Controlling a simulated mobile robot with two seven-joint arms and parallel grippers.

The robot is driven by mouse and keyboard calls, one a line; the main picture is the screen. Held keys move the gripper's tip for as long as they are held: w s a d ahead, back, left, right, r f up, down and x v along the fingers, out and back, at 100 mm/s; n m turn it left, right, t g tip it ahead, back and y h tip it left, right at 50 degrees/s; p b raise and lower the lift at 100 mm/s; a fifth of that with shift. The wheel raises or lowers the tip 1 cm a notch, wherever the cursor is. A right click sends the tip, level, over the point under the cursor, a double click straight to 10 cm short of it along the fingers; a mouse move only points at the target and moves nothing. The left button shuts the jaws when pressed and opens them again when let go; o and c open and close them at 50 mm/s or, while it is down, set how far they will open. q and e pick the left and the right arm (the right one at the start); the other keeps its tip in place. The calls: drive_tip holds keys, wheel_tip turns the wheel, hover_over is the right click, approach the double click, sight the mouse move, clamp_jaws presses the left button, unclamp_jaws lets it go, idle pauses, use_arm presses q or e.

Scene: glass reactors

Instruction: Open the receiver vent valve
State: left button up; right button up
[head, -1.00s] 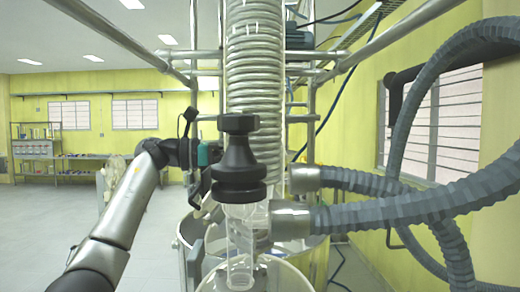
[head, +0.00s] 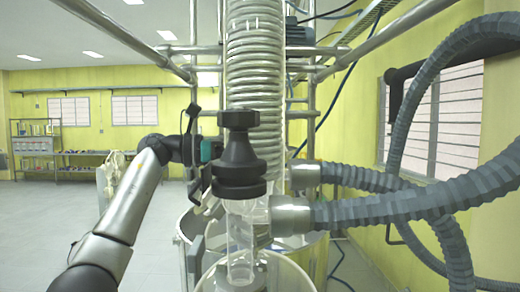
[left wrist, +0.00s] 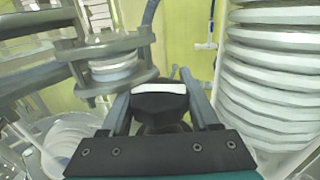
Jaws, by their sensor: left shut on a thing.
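My left gripper (left wrist: 160,92) is in the left wrist view, with one finger on each side of a black knob-like part (left wrist: 158,104) with a white band on top. It is shut on this part, which I take to be the receiver vent valve's handle. How far the handle is turned cannot be told. In the head view my left arm reaches in from the left, and its gripper end is partly hidden behind a black stepped fitting (head: 239,155) on a glass tube. My right gripper is not in view.
A large coiled glass condenser (head: 254,80) stands close to the right of my left gripper. Two grey corrugated hoses (head: 400,210) fill the right side. A steel frame and glass vessels (head: 262,280) crowd the middle. The floor (head: 40,220) at left is open.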

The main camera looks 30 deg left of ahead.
use_arm(q)
drive_tip(key=shift+w+a+f+n+t+y+b, duration=0.1)
drive_tip(key=shift+n+t+y+b, duration=0.25)
drive_tip(key=shift+n+t+y, duration=0.15)
drive_tip(key=shift+w+a+f+n+t+y+b, duration=0.1)
drive_tip(key=shift+n+t+y+b, duration=0.3)
drive_tip(key=shift+y, duration=0.2)
drive_tip(key=shift+a+r+n+t+y, duration=0.1)
drive_tip(key=shift+a+n+t+y, duration=0.1)
drive_tip(key=shift+n+t+y, duration=0.7)
drive_tip(key=shift+w+a+n+t+y, duration=0.2)
drive_tip(key=shift+n+t+y, duration=0.35)
drive_tip(key=shift+y, duration=0.45)
drive_tip(key=o, duration=1.1)
drive_tip(key=shift+d+r+g+h, duration=0.1)
drive_tip(key=shift+g+h, duration=0.15)
drive_tip(key=shift+h, duration=0.25)
